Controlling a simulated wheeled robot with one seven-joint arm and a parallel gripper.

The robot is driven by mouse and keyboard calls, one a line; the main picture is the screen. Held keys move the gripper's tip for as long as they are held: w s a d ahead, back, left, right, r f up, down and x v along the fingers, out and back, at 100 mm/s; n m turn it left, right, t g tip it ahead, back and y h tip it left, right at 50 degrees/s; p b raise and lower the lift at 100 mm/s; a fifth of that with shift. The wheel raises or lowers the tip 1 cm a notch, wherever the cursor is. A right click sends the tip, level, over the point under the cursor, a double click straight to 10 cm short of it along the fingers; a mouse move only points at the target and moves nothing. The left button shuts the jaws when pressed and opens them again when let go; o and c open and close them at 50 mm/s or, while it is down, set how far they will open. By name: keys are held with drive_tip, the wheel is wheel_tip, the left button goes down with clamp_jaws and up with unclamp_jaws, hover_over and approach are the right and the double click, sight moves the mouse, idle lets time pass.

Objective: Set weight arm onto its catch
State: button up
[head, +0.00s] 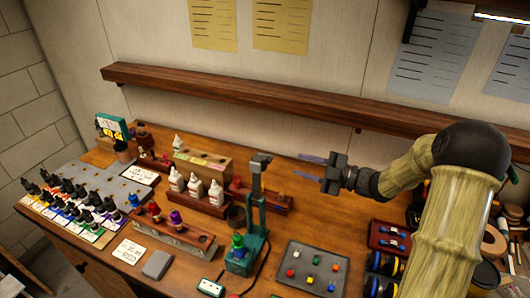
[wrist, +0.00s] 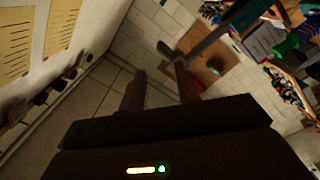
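The weight arm (head: 257,180) is a grey bar with a dark block at its top end. It stands nearly upright on a green stand (head: 260,235) near the middle of the bench. I cannot make out the catch. My gripper (head: 310,167) is open and empty, to the right of the weight arm's top and apart from it. In the wrist view, the weight arm (wrist: 212,38) slants beyond my two spread fingers (wrist: 160,85), its end block near the right finger's tip.
A wooden wall shelf (head: 230,100) runs behind the bench. White bottles and a wooden block (head: 203,166) stand left of the stand. A grey tray of coloured pieces (head: 311,268) lies at the front right. A dark cable runs beside the stand.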

sight(265, 154)
drive_tip(key=p+x, duration=0.3)
drive_tip(key=x, duration=0.9)
drive_tip(key=shift+a+p, duration=0.2)
drive_tip(key=shift+p, duration=0.15)
drive_tip(key=shift+c, duration=0.3)
drive_tip(key=shift+r, duration=0.15)
clamp_jaws()
